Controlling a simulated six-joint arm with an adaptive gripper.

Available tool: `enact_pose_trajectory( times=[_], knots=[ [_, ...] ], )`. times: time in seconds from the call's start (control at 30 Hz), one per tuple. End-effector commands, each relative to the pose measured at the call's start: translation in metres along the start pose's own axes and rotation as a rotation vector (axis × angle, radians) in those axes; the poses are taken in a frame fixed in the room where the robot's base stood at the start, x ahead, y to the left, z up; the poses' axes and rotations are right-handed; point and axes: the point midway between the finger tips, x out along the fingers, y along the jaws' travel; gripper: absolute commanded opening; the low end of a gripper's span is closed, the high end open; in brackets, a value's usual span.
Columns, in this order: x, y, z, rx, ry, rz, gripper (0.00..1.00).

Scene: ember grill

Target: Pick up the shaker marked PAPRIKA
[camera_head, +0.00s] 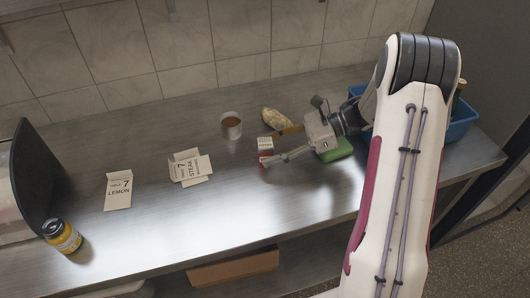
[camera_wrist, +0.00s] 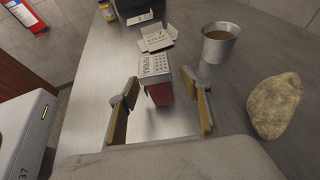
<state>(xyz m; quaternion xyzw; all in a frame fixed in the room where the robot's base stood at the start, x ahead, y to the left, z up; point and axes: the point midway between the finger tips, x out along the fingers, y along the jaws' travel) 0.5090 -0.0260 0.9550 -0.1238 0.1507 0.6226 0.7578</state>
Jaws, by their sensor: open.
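A small red shaker with a white top and dark dots stands on the metal counter; its white top (camera_head: 265,143) and red body (camera_head: 265,159) show in the head view. In the wrist view the shaker (camera_wrist: 159,92) is upright and lies between the open fingertips, or just past them. My gripper (camera_head: 273,147) is open and low over the counter, pointing left at the shaker. In the wrist view its two fingers (camera_wrist: 165,98) stand on either side, with gaps to the red body.
A metal cup (camera_head: 231,127) with brown contents and a potato (camera_head: 276,119) stand behind the shaker. STEAK (camera_head: 191,168) and LEMON (camera_head: 119,190) cards lie left. A green block (camera_head: 336,151) and blue bin (camera_head: 462,121) are right. A yellow jar (camera_head: 62,236) is far left. The front counter is clear.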

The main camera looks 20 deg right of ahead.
Motion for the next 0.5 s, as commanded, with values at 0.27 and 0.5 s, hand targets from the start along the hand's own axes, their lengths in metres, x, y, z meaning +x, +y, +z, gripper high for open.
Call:
enact_pose_trajectory(
  times=[0.27,0.5],
  knots=[
    [0.025,0.003,0.005,0.001,0.000,0.003,0.49],
    [0.047,0.003,0.006,0.000,0.000,0.001,0.49]
  ],
)
